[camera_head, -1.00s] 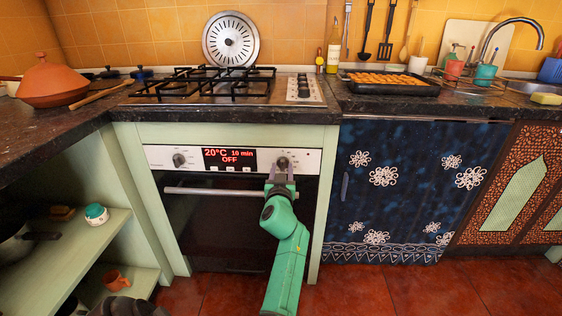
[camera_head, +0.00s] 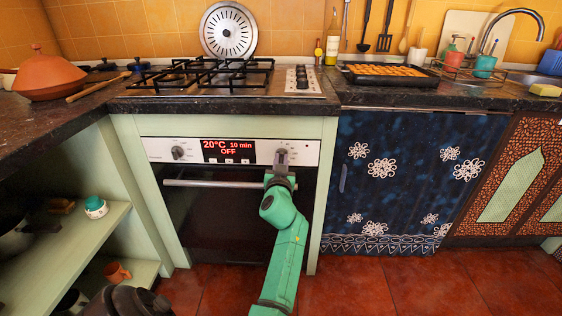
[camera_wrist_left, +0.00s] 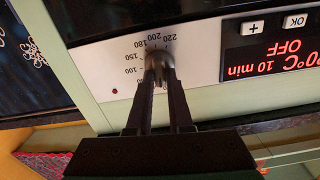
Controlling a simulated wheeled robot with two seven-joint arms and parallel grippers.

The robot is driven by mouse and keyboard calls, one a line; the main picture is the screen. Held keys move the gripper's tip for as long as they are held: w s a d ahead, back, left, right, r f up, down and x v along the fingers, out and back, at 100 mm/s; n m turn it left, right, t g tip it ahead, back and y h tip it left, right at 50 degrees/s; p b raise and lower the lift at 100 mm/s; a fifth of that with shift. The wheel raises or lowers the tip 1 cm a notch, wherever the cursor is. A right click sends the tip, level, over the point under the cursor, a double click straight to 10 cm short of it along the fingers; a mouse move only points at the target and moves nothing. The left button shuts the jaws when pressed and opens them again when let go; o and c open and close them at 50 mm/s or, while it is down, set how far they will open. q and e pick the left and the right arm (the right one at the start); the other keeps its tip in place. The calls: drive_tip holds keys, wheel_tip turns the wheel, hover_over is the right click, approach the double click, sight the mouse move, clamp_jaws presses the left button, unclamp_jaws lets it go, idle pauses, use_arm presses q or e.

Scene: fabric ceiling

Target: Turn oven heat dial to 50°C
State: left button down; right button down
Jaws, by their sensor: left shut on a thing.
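The oven's heat dial (camera_wrist_left: 158,62) is the right-hand knob on the white control panel, with numbers such as 100, 150, 180, 200 and 220 around it in the left wrist view, which is turned upside down. My left gripper (camera_head: 281,158) is at this dial, its two dark fingers shut on it; the fingers (camera_wrist_left: 160,72) hide part of the dial in the left wrist view. The display (camera_head: 228,151) reads 20°C, 10 min and OFF. The dial's pointer cannot be made out. My right gripper is not in view.
A second knob (camera_head: 178,153) sits left of the display. The oven's handle bar (camera_head: 215,183) runs just below the panel. The stovetop (camera_head: 215,85) is above, and a blue curtain (camera_head: 400,180) hangs to the right.

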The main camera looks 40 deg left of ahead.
use_arm(q)
drive_tip(key=m, duration=0.6)
drive_tip(key=shift+m, duration=0.3)
drive_tip(key=shift+d+m, duration=0.1)
drive_tip(key=shift+m, duration=0.7)
drive_tip(key=shift+f+m, duration=0.1)
drive_tip(key=shift+m, duration=1)
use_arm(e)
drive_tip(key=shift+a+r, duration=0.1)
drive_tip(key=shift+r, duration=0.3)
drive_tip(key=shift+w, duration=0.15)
use_arm(q)
drive_tip(key=c, duration=0.8)
unclamp_jaws()
drive_tip(key=shift+w, duration=0.1)
